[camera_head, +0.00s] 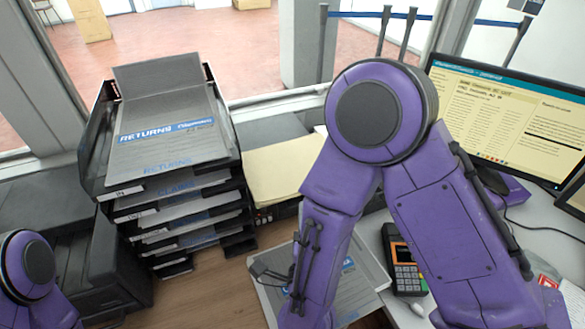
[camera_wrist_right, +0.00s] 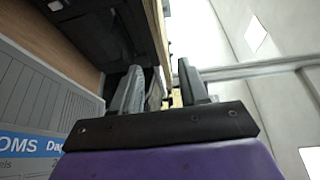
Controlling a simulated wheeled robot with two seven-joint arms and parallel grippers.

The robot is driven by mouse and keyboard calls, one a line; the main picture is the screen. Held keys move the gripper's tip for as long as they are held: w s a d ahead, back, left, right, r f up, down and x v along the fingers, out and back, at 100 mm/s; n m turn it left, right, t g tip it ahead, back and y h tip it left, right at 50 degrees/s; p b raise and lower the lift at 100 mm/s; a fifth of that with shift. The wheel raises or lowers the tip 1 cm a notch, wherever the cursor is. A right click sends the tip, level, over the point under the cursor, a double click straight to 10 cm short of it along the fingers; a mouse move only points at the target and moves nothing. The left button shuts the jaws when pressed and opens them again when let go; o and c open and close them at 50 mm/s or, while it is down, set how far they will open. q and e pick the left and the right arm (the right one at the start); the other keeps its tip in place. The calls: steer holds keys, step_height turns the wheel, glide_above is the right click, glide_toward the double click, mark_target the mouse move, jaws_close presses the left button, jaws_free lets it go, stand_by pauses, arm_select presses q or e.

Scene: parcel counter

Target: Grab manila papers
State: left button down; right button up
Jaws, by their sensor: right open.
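The manila papers (camera_head: 283,168) lie as a pale yellow stack right of the black tray tower in the head view, on top of something dark. My right forearm covers part of their right side. My right gripper (camera_wrist_right: 158,72) shows in the right wrist view with its two dark fingers apart. A thin tan edge (camera_wrist_right: 155,22) runs just beyond the fingers; I cannot tell whether it is the papers. No paper is clearly held.
The black tray tower (camera_head: 240,181) holds grey returns folders (camera_head: 168,135). A grey folder (camera_head: 372,283) lies on the counter under my right arm, and a card terminal (camera_head: 404,262) stands beside it. A monitor (camera_head: 510,112) is at the right. Bare wooden counter (camera_head: 205,292) shows in front.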

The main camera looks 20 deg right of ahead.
mark_target(303, 183)
steer(key=shift+n+t+y, duration=0.3)
steer(key=shift+y, duration=0.1)
steer(key=p+x, duration=0.1)
steer(key=x, duration=0.9)
steer(key=shift+d, duration=0.15)
steer(key=shift+w, duration=0.1)
steer(key=shift+c, duration=0.9)
jaws_close()
